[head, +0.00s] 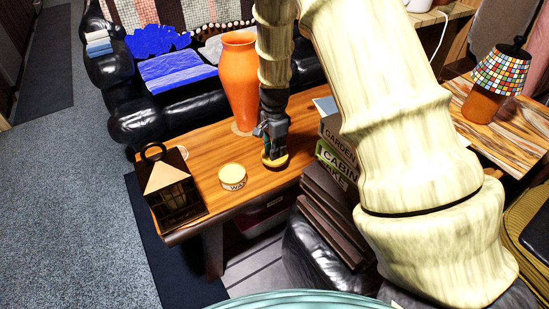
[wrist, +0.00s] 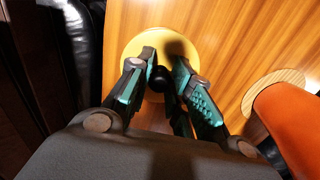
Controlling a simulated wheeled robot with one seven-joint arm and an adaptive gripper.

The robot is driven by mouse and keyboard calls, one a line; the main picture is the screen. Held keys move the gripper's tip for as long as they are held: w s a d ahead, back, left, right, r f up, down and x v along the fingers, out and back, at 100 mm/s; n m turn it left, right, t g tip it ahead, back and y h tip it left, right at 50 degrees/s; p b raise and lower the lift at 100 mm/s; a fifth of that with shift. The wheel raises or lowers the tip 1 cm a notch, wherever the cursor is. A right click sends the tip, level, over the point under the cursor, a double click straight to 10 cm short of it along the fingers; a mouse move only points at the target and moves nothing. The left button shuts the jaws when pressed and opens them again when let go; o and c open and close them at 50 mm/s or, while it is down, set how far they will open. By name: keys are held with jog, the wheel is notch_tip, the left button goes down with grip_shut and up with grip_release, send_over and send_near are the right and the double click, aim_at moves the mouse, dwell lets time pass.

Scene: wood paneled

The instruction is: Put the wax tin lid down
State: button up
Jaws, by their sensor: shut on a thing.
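The wax tin lid (head: 275,162) is a round yellow disc with a dark knob, at the wooden table's surface or just above it; I cannot tell if it touches. My gripper (head: 273,150) points down over it, with its fingers closed around the knob. In the wrist view, the lid (wrist: 166,33) lies beyond my gripper (wrist: 164,62), with the black knob between the fingers. The wax tin (head: 232,177), pale yellow with "WAX" lettering, stands upright on the table to the left of the lid, apart from it.
The wooden table (head: 205,146) has bare room around the wax tin. A black lantern (head: 175,190) stands at its left end. An orange vase (head: 239,80) stands behind my gripper. Books (head: 337,155) are close on the right. A black sofa (head: 140,120) is behind.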

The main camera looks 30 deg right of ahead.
notch_tip(320, 180, down, 4)
jog(key=shift+r+b, duration=0.2)
jog(key=shift+b, duration=0.3)
jog(key=shift+r, duration=0.1)
jog(key=o, duration=0.8)
notch_tip(320, 180, up, 12)
jog(key=p, duration=0.3)
jog(key=shift+p, duration=0.3)
